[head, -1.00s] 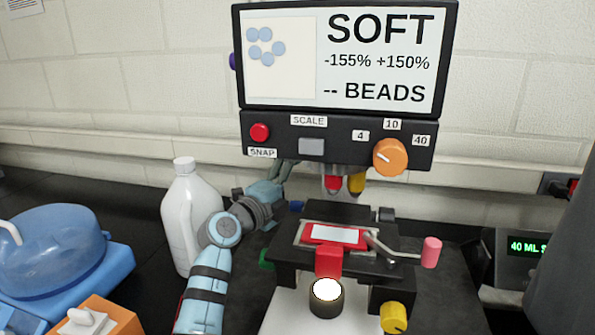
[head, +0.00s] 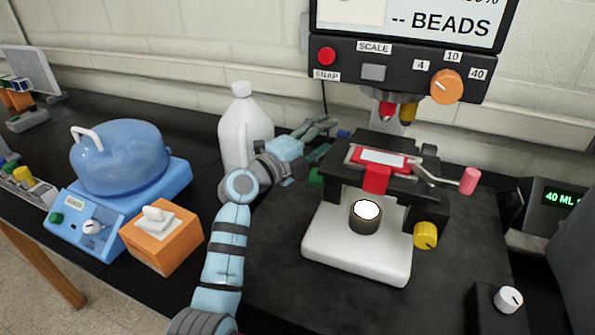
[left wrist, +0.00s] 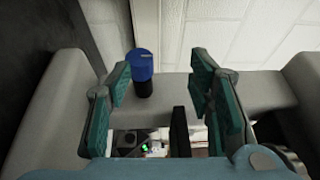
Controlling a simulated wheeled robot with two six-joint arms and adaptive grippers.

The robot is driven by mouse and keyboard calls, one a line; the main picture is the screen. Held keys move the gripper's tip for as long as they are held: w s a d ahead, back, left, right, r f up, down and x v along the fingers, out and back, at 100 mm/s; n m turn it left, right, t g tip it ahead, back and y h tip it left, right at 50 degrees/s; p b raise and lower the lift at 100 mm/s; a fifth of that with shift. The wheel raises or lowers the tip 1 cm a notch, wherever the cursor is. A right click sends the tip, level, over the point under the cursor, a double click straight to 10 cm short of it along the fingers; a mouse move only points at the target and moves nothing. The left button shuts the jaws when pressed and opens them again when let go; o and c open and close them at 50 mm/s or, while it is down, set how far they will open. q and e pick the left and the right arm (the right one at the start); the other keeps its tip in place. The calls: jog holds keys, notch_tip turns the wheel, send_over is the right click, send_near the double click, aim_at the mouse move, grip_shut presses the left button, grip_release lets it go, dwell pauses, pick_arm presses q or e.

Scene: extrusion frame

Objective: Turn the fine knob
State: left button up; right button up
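The microscope (head: 355,248) stands on the dark bench with a red-framed slide on its stage. A blue knob (head: 343,133) sticks out at its far left side, and a green knob (head: 316,177) sits lower on the left. A yellow knob (head: 426,235) is on the right side. No label shows which is the fine knob. My left gripper (head: 322,128) is beside the blue knob, left of the microscope. In the left wrist view its teal fingers (left wrist: 165,90) are apart and empty, with the blue knob (left wrist: 142,65) between them, left of centre. My right gripper is not in view.
A white jug (head: 245,130) stands close behind my left arm. An orange tissue box (head: 165,240) and a blue bath with a domed lid (head: 120,160) are to the left. The screen with an orange dial (head: 446,86) hangs above. A white knob (head: 509,299) is at the lower right.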

pick_arm(q)
jog(key=s+a+f, duration=0.1)
jog(key=f, duration=0.1)
jog(key=s+a+f, duration=0.1)
jog(key=f, duration=0.1)
jog(key=s+a+f, duration=0.1)
jog(key=a+f, duration=0.1)
jog(key=shift+s+f, duration=0.2)
jog(key=shift+s, duration=0.05)
jog(key=shift+s+a+f, duration=0.1)
jog(key=shift+s+f, duration=0.35)
jog(key=shift+s, duration=0.1)
